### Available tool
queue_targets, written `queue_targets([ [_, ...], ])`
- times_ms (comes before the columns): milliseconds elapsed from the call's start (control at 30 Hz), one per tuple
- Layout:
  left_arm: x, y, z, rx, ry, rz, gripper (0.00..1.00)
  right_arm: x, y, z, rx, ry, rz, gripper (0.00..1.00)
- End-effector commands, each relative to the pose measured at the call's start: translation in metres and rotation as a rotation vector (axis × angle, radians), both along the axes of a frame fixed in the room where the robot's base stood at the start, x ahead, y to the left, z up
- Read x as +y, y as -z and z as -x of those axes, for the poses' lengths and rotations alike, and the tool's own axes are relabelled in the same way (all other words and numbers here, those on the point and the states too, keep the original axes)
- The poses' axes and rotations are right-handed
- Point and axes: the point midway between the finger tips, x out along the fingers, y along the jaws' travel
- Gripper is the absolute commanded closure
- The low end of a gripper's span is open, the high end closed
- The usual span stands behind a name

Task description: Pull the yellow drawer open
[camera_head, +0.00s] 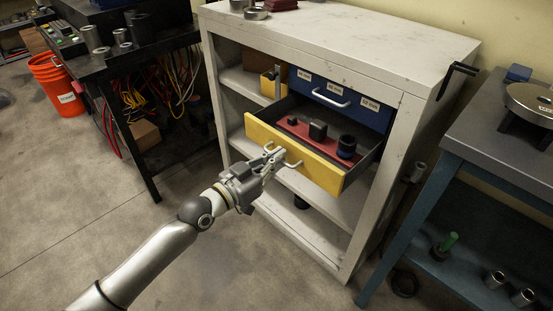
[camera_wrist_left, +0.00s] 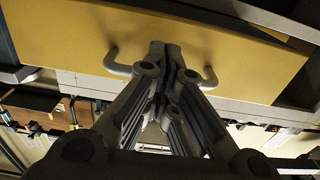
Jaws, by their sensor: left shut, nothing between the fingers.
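The yellow drawer (camera_head: 296,149) stands pulled out of the white cabinet, with its inside showing. A red liner (camera_head: 301,128) with several dark sockets lies in it. Its pale bar handle (camera_head: 292,165) is on the front face. My left gripper (camera_head: 273,154) is at the handle, its fingers shut with nothing between them. In the left wrist view the closed fingertips (camera_wrist_left: 165,48) cover the middle of the handle, and its two bent ends (camera_wrist_left: 117,62) show on either side. I cannot tell whether the fingers touch the bar. My right gripper is not in view.
A closed blue drawer (camera_head: 341,95) sits just above the yellow one in the white cabinet (camera_head: 345,38). A dark workbench (camera_head: 125,65) with cables stands left, a blue-framed table (camera_head: 480,130) right. The floor before the cabinet is clear.

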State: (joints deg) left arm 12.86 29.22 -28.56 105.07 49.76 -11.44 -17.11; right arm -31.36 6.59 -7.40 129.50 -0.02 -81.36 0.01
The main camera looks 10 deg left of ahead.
Motion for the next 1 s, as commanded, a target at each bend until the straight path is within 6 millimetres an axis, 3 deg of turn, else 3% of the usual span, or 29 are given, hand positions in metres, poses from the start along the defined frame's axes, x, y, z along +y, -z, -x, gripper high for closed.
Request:
queue_targets([
  [67, 0.0005, 0.0027, -0.0001, 0.005, -0.001, -0.004, 0.85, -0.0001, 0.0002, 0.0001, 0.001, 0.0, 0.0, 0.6],
  [667, 0.0005, 0.0028, -0.0001, 0.004, -0.001, -0.004, 0.08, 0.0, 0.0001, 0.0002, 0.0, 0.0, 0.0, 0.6],
  [800, 0.0004, 0.0029, -0.0001, 0.004, -0.001, -0.004, 0.0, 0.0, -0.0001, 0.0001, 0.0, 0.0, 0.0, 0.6],
  [1000, 0.0011, 0.0027, -0.0005, 0.004, -0.002, -0.004, 0.0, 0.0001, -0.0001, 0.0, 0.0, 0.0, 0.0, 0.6],
])
